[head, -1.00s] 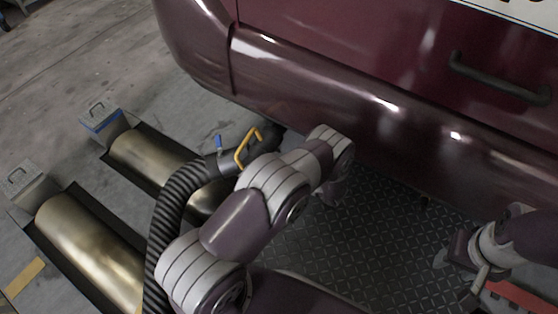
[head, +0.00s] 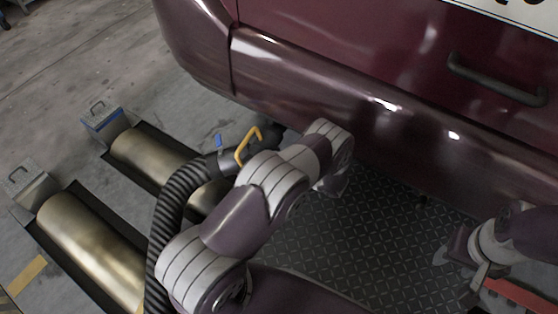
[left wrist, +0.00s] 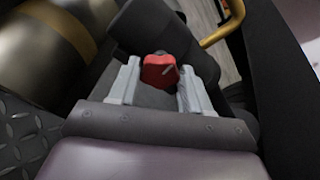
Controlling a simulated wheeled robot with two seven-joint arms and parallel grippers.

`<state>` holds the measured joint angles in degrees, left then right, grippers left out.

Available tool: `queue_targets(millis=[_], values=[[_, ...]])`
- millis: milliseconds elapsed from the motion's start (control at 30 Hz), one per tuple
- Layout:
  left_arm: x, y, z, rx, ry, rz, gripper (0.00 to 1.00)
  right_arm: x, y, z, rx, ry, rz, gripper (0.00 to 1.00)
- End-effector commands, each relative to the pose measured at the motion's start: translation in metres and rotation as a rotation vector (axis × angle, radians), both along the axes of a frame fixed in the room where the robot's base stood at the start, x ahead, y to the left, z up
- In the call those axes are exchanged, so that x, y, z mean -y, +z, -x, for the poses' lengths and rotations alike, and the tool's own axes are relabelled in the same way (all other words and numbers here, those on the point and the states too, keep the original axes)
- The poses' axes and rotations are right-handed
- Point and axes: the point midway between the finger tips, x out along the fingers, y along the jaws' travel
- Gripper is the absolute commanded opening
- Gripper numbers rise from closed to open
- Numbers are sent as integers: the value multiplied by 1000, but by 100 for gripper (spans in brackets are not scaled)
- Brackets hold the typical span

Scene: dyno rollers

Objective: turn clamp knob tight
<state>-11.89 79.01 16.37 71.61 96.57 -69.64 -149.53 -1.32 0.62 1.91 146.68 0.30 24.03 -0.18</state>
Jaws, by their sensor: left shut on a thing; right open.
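The red clamp knob (left wrist: 159,71) shows in the left wrist view, beside the black nozzle (left wrist: 150,35) of the hose. My left gripper (left wrist: 158,84) has its two grey fingers on either side of the knob, shut on it. In the head view my left arm hides that gripper and the knob. The black corrugated hose (head: 168,215) rises to the nozzle under the car's bumper, with a yellow handle (head: 247,147) and a blue lever (head: 219,142). My right gripper (head: 463,277) is open and empty at the lower right.
The dark red car bumper (head: 330,85) overhangs the work area closely. Metal rollers (head: 90,250) lie in floor pits at the left. Dark tread plate (head: 350,240) covers the floor between my arms. A red strip (head: 520,296) lies at the lower right.

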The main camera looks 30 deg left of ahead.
Motion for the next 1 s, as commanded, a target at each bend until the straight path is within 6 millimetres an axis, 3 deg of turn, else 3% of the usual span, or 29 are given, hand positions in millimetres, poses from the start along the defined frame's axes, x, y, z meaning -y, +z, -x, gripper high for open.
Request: queue_targets(millis=[267, 300, 367, 700, 1000], values=[[-2, 3, -2, 7, 1, -7, 18, 0, 0, 0, 0, 0, 0, 50], [-2, 4, -2, 7, 1, -7, 58, 0, 0, 0, 0, 0, 0, 50], [-1, 3, -2, 7, 1, -6, 74, 0, 0, 0, 0, 0, 0, 50], [5, 6, -1, 4, -1, -3, 74, 0, 5, 0, 0, 0, 0, 50], [73, 38, 12, 7, -5, -2, 74, 0, 38, 0, 0, 0, 0, 50]])
